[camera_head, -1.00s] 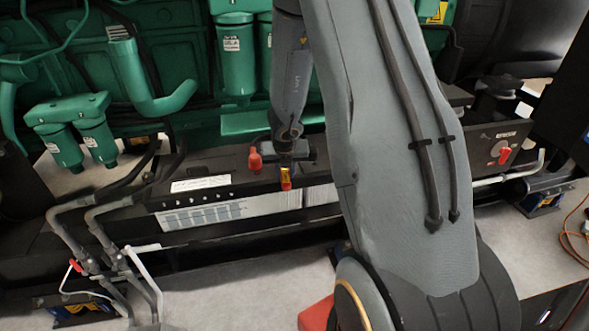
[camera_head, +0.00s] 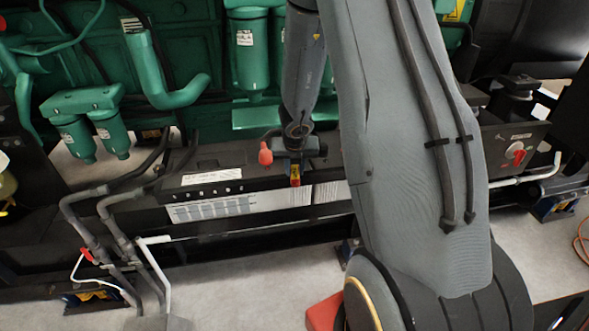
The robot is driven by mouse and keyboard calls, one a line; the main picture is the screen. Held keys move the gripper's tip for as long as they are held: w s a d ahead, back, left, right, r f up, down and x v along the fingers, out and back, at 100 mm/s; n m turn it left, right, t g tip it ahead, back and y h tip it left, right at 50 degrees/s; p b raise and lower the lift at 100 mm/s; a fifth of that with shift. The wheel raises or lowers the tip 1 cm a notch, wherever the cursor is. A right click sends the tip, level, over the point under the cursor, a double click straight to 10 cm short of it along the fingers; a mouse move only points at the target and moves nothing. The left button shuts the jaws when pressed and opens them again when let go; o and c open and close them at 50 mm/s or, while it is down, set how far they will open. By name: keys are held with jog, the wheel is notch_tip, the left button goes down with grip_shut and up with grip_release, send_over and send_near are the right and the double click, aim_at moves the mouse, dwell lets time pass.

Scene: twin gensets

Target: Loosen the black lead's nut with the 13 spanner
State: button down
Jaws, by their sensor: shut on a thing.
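My gripper (camera_head: 296,157) is over the top of a long black battery (camera_head: 222,160), toward its right part. It points down and is shut on what looks like the spanner, mostly hidden by the gripper. A small red and yellow piece (camera_head: 295,176) shows just below the gripper, at the battery's front edge. A red terminal cap (camera_head: 265,153) stands on the battery just left of the gripper. The black lead's nut cannot be made out; the gripper and my arm cover that area.
Green engine filters (camera_head: 247,52) and a curved green pipe (camera_head: 165,85) stand behind the battery. Grey pipes with a red valve handle (camera_head: 87,255) rise at the left front. A control box with a red switch (camera_head: 515,153) is at the right.

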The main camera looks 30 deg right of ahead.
jog(key=shift+f+b, duration=0.75)
jog(key=shift+b, duration=0.3)
jog(key=c, duration=2.2)
grip_release()
grip_shut()
jog(key=shift+s+d+n+y+b, duration=0.2)
jog(key=shift+d+n+b, duration=0.1)
jog(key=shift+d+n, duration=0.2)
jog(key=shift+s+d+n+y+b, duration=0.15)
jog(key=shift+d+n+y+b, duration=0.1)
jog(key=shift+d+n, duration=0.25)
jog(key=shift+s+d+n+y, duration=0.15)
jog(key=shift+d+n, duration=0.25)
jog(key=shift+d, duration=0.2)
jog(key=shift+s+d+n+y, duration=0.1)
jog(key=shift+d+n, duration=0.3)
jog(key=shift+d, duration=0.15)
